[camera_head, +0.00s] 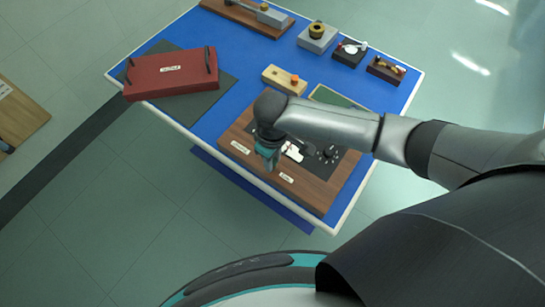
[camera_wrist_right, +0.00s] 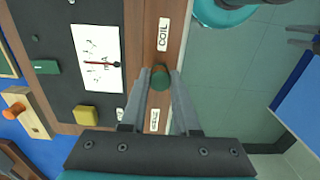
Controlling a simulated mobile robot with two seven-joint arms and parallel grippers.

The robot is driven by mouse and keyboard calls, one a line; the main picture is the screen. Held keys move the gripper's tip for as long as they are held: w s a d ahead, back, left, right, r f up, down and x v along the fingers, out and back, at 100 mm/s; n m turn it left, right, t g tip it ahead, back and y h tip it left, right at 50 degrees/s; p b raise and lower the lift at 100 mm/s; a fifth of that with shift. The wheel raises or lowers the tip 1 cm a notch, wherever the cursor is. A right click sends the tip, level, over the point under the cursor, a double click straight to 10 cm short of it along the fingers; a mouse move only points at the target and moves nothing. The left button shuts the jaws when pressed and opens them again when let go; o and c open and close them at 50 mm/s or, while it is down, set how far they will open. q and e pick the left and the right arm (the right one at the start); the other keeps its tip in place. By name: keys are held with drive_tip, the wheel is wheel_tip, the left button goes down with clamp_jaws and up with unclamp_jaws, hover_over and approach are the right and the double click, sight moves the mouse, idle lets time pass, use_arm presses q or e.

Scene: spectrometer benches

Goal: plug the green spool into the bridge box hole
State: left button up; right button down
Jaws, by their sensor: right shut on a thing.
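The bridge box (camera_head: 315,197) is a brown wooden case with a dark panel and a white meter, lying on the blue bench top near its front edge. Its wooden rim (camera_wrist_right: 150,30) runs down the middle of the right wrist view and bears two white labels, one reading COIL. My right gripper (camera_head: 269,163) is over this rim, between the labels. In the right wrist view it (camera_wrist_right: 160,78) is shut on the green spool (camera_wrist_right: 160,77), seen end-on between the fingertips. The hole is not visible, and I cannot tell whether the spool touches the rim. My left gripper is out of view.
A red box (camera_head: 165,80) with handles sits on a grey mat at left. A pale wooden block (camera_head: 272,77) with an orange knob stands behind the bridge box. Several small instruments line the back.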

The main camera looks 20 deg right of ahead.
drive_tip(key=shift+f, duration=0.8)
idle(0.4)
drive_tip(key=c, duration=0.7)
unclamp_jaws()
drive_tip(key=shift+o, duration=0.2)
drive_tip(key=o, duration=0.5)
drive_tip(key=shift+r, duration=0.15)
wheel_tip(320, 180, up, 15)
drive_tip(key=p, duration=0.2)
drive_tip(key=shift+p, duration=0.3)
